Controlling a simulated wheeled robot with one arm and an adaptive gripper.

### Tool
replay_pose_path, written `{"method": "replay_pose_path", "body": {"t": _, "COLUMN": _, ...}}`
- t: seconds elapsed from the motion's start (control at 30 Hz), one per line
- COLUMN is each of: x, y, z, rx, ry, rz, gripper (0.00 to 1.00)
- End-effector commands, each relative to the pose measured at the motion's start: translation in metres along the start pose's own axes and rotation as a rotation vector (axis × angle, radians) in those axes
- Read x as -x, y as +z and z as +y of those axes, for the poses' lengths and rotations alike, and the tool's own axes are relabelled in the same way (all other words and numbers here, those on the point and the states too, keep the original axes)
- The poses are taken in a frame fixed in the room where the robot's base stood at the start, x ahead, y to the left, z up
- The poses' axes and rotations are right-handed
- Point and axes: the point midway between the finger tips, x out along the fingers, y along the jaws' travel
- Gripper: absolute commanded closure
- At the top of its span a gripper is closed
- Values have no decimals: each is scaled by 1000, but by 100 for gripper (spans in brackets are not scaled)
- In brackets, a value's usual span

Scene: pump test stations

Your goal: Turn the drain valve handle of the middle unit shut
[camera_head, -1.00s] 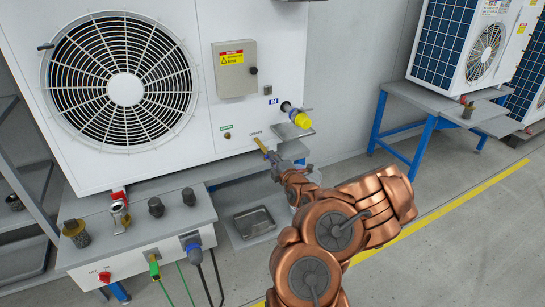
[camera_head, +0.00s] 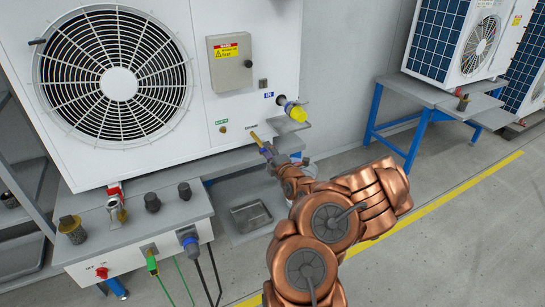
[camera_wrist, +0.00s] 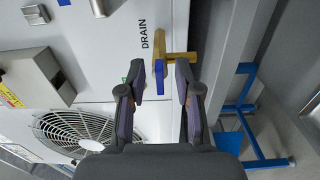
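The drain valve handle, a brass lever with a blue end (camera_wrist: 160,74), shows below the DRAIN label in the wrist view. In the head view the yellowish handle (camera_head: 256,139) sticks out low on the right of the white unit (camera_head: 200,115). My gripper (camera_wrist: 161,78) is open, with one dark finger on each side of the blue end. A gap shows on the right. In the head view my gripper (camera_head: 268,152) is at the handle, its fingers small and partly hidden.
A yellow-capped IN fitting (camera_head: 294,111) juts out above and right of the handle. A grey control box (camera_head: 230,61) is on the panel. A bench (camera_head: 135,220) with fittings and cables stands front left, a metal tray (camera_head: 251,216) below. Open floor lies to the right.

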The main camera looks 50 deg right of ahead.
Motion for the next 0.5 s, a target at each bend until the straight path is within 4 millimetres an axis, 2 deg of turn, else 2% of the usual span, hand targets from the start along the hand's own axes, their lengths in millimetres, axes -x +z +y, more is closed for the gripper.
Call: {"method": "replay_pose_path", "body": {"t": 0.5, "x": 40, "y": 1, "z": 0, "rx": -4, "ry": -1, "rz": -2, "gripper": 67}}
